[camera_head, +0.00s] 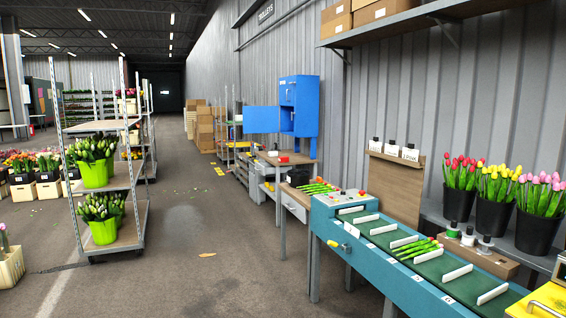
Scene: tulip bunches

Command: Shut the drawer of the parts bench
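Neither of my grippers is in view. A bench with a wooden top (284,158) stands along the right wall, beyond the teal conveyor, with a small red item on it. Nearer, a pale drawer-like front (295,208) shows under a second wooden-topped surface, partly hidden by the conveyor's end. No label tells which of them is the parts bench. At this distance I cannot tell how far any drawer stands out.
The teal conveyor (405,278) with white dividers fills the right foreground. A blue cabinet (299,103) has its door open to the left. A trolley (129,240) with green tulip buckets stands left. The grey floor (195,240) between is mostly clear.

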